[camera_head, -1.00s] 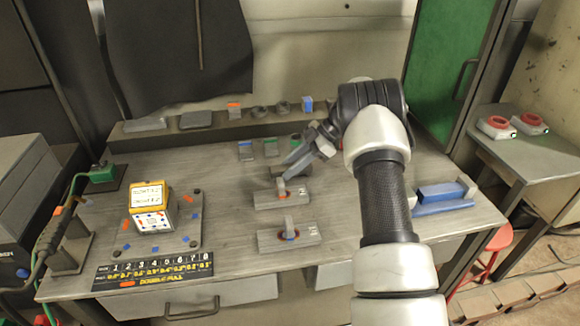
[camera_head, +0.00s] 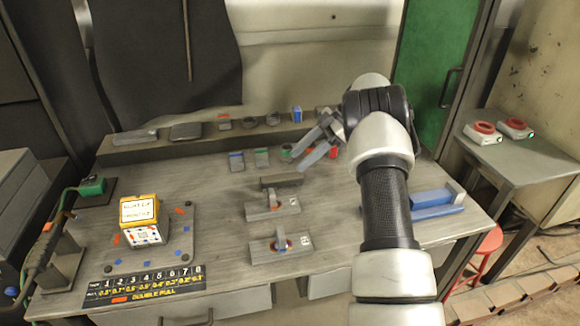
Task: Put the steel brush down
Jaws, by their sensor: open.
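A dark grey bar (camera_head: 282,181), which looks like the steel brush, lies flat on the grey bench (camera_head: 200,180), just behind two grey blocks. Its bristles cannot be made out. My gripper (camera_head: 301,158) is above the bench, behind and a little to the right of the bar, with its fingers pointing left. The fingers are apart with nothing between them. My gripper appears clear of the bar.
Two grey blocks with upright tabs, the rear one (camera_head: 285,207) and the front one (camera_head: 296,246), stand before the bar. A yellow-and-white box (camera_head: 139,211) stands left. A blue piece (camera_head: 432,198) lies right. Small colour-marked items line the back. The left-centre bench is clear.

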